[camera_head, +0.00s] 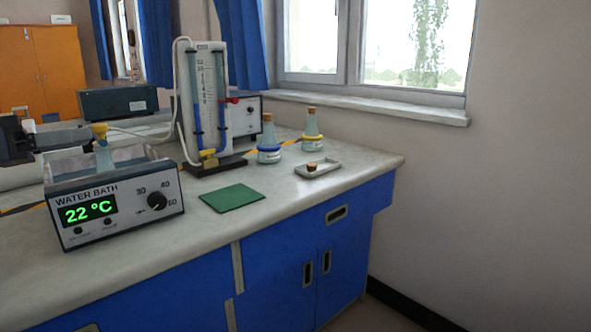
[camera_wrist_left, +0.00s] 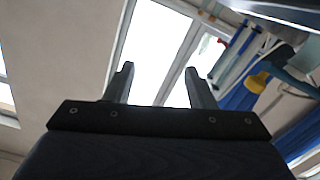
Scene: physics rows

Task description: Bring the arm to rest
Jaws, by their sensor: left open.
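My left gripper (camera_head: 35,127) is at the left edge of the head view, behind and left of the water bath (camera_head: 118,204). Its two fingers stand apart with nothing between them in the left wrist view (camera_wrist_left: 158,82). A flask with a yellow top (camera_head: 103,150) stands in the water bath, apart from the fingers as far as I can tell. The bath display reads 22 °C. The right gripper is out of view.
A tube manometer (camera_head: 208,105) with hoses stands behind the bath. Two stoppered flasks, one with a blue ring (camera_head: 268,143) and one with a yellow ring (camera_head: 312,130), stand right of it. A small tray (camera_head: 326,172) and green mat (camera_head: 232,197) lie in front.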

